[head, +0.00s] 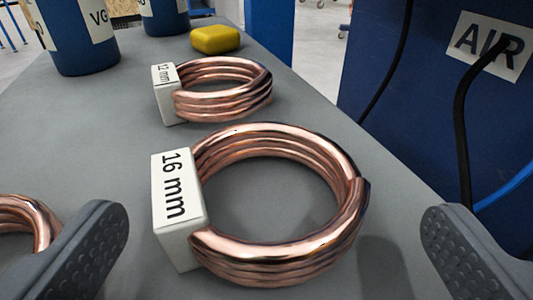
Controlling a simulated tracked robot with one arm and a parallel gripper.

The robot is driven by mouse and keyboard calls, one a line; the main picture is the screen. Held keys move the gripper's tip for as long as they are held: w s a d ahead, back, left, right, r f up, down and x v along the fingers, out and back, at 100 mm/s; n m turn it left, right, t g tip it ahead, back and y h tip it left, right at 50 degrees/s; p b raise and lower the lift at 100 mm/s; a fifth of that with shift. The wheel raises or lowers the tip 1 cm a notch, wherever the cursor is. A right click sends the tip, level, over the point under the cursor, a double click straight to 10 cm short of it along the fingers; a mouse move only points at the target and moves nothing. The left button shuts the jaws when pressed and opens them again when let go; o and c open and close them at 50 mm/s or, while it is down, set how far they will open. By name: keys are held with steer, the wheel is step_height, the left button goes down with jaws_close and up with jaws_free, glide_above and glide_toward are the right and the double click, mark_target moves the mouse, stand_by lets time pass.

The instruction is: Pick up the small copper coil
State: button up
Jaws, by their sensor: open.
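A copper coil with a white block marked "12 mm" (225,88) lies flat on the grey table, farther back. It is the smaller of the two coils fully in view. A larger copper coil marked "16 mm" (285,265) lies nearer, in front of it, with its white block on the left. My gripper (275,240) is open, its dark grey fingers at the lower left and lower right of the view. The fingers appear on either side of the 16 mm coil, with nothing held. The 12 mm coil is farther ahead, beyond the 16 mm coil.
Part of another copper coil (25,222) shows at the left edge, partly behind my left finger. A yellow block (215,39) and blue containers (78,40) stand at the back of the grey table (110,125). A blue cabinet marked "AIR" (420,100) with hoses stands at right.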

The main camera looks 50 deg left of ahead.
mark_target(263, 230)
steer(key=b+x, duration=0.1)
steer(key=x, duration=0.3)
steer(key=shift+a+b, duration=0.35)
steer(key=shift+b, duration=0.05)
steer(key=shift+w+a, duration=0.25)
steer(key=shift+w, duration=0.1)
steer(key=c, duration=1.1)
